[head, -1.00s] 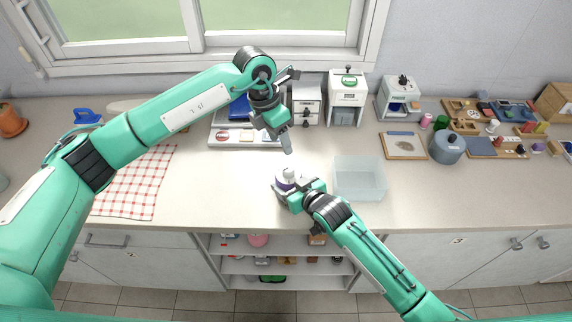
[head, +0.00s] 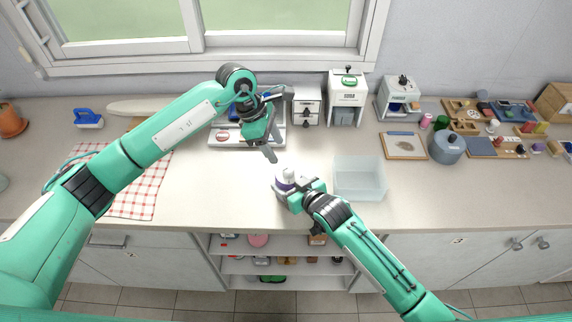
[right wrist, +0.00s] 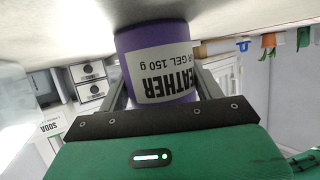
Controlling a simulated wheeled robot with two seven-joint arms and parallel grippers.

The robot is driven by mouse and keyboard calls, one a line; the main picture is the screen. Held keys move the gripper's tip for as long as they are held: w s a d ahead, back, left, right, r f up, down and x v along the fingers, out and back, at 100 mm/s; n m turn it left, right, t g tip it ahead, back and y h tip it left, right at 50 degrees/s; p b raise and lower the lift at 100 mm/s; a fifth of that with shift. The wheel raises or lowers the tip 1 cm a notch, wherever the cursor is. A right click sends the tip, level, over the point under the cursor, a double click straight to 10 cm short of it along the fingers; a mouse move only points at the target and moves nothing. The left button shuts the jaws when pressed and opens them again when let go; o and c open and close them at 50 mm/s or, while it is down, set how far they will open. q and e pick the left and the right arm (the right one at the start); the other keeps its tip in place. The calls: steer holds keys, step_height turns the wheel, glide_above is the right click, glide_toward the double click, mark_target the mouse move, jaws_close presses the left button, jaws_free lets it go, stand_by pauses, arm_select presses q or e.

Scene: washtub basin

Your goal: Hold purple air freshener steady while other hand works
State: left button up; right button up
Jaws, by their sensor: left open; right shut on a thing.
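The purple air freshener (head: 284,183) has a white top and stands near the front of the counter. In the right wrist view the purple air freshener (right wrist: 157,62) shows a white label reading "GEL 150 g". My right gripper (head: 293,190) is shut on it, with a finger on each side; its fingers also show in the right wrist view (right wrist: 160,90). My left gripper (head: 271,155) is open and empty, above and a little left of the air freshener, apart from it.
A clear bin (head: 359,180) stands just right of my right gripper. A red checked cloth (head: 140,190) lies on the left. White drawer boxes (head: 346,95) stand at the back, and a grey pot (head: 446,147) is at the right. Counter left of the air freshener is clear.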

mark_target(287, 168)
arm_select(q)
steer(key=x, duration=0.8)
steer(key=shift+f, duration=0.25)
steer(key=c, duration=1)
